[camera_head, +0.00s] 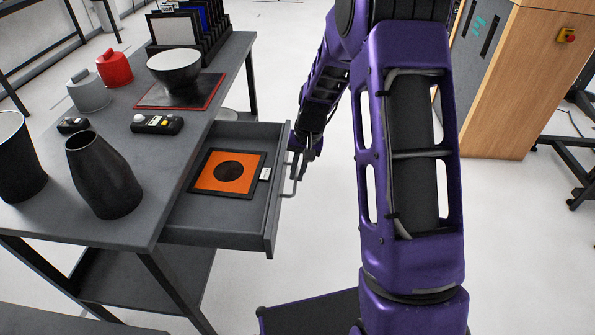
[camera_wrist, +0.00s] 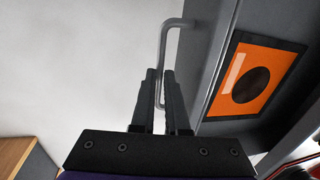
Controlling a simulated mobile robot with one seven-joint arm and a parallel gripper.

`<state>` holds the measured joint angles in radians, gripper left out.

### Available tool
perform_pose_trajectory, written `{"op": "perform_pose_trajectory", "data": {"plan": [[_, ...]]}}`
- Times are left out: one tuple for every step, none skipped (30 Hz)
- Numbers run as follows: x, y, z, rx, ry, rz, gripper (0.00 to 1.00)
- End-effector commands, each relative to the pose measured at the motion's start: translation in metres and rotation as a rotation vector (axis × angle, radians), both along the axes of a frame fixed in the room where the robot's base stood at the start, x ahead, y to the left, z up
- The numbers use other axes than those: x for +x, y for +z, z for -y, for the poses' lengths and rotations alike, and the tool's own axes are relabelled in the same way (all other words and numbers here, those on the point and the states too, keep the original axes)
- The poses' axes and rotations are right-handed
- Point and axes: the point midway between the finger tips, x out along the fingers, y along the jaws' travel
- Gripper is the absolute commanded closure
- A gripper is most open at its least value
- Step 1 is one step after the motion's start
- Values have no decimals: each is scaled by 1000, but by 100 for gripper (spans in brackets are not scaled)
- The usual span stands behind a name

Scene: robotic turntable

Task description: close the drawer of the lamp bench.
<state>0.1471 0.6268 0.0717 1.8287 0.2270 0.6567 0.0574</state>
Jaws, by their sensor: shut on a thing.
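The grey drawer (camera_head: 268,225) of the lamp bench (camera_head: 160,165) is pulled well out on the bench's right side. A framed orange card with a black disc (camera_head: 215,173) lies flat inside it. The drawer's bar handle (camera_head: 291,182) is on its front. My gripper (camera_head: 306,150) is at the far part of the handle. In the wrist view my gripper (camera_wrist: 160,82) has its two dark fingers on either side of the handle bar (camera_wrist: 164,45) and is shut on it. The drawer front (camera_wrist: 205,65) is right of the fingers.
On the bench top stand a black vase (camera_head: 103,180), a dark bowl (camera_head: 174,72), a red pot (camera_head: 115,68), a grey pot (camera_head: 88,92) and a small control box (camera_head: 157,124). A wooden cabinet (camera_head: 515,80) stands at the right. The floor around the drawer front is clear.

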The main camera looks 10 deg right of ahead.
Motion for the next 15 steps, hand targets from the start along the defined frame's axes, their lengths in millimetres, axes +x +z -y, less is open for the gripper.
{"op": "perform_pose_trajectory", "data": {"plan": [[0, 1, 0, 0, 0, 1, 100], [0, 1, 0, 0, 0, 1, 100], [0, 1, 0, 0, 0, 1, 100], [0, 1, 0, 0, 0, 1, 100], [1, 1, -1, 0, 0, 1, 100], [1, 1, -2, 0, 1, 1, 100], [2, 1, -3, 0, 1, 1, 100], [2, 1, -5, 0, 1, 1, 100], [3, 1, -9, 1, 1, 1, 100], [4, 1, -12, 1, 2, 2, 100], [5, 1, -15, 0, 4, 2, 100], [7, 1, -21, 0, 4, 2, 100], [8, 1, -26, 0, 4, 2, 100], [10, 2, -32, 0, 6, 2, 100], [13, 2, -40, 0, 6, 2, 100]]}}
